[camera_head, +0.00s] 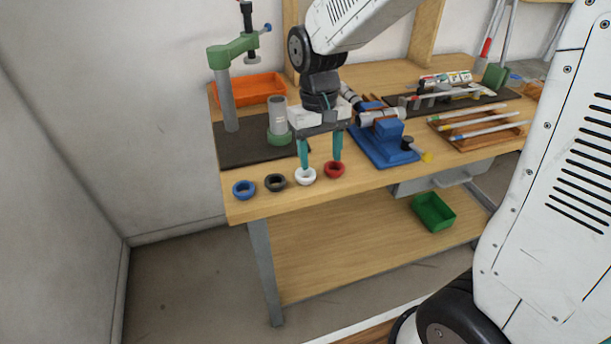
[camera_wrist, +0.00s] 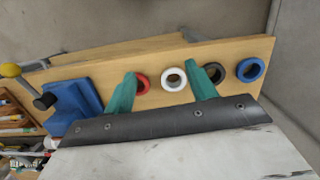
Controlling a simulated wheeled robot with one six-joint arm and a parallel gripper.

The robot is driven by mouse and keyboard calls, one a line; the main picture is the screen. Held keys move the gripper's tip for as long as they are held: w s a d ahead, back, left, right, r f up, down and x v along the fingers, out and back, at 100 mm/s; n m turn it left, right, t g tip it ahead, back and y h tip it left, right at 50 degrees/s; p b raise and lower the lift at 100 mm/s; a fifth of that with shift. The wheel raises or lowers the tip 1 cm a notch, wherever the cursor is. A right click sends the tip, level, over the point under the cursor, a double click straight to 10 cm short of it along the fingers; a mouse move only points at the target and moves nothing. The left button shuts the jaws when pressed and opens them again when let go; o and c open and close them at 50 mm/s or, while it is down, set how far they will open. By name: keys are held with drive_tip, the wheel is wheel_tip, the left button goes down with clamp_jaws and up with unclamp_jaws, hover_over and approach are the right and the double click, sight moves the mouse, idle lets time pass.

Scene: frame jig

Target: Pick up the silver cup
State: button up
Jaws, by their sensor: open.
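My gripper (camera_head: 321,164) has two teal fingers, spread apart and empty, above the front edge of the wooden bench. A small round white or silver-looking cup (camera_head: 306,181) stands under the left finger in the head view. In the wrist view the same cup (camera_wrist: 164,79) shows between the two fingers (camera_wrist: 160,72), with its dark opening visible. Touch between finger and cup cannot be told. A grey metallic cylinder (camera_head: 278,113) in a green base also stands behind the cups; I cannot tell whether it counts as a cup.
A red cup (camera_head: 335,174) stands right of the white one; a black cup (camera_head: 275,187) and a blue cup (camera_head: 243,195) stand left. A blue vise (camera_head: 386,150) is to the right. A green press (camera_head: 232,52) and orange tray (camera_head: 250,91) are behind.

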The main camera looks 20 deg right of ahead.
drive_tip(key=t, duration=0.1)
hover_over(306, 173)
drive_tip(key=shift+w+f+m, duration=0.25)
drive_tip(key=shift+f+m, duration=0.05)
drive_tip(key=shift+f, duration=0.1)
drive_tip(key=f, duration=0.7)
drive_tip(key=shift+s+f, duration=0.2)
drive_tip(key=shift+s, duration=0.05)
drive_tip(key=c, duration=0.8)
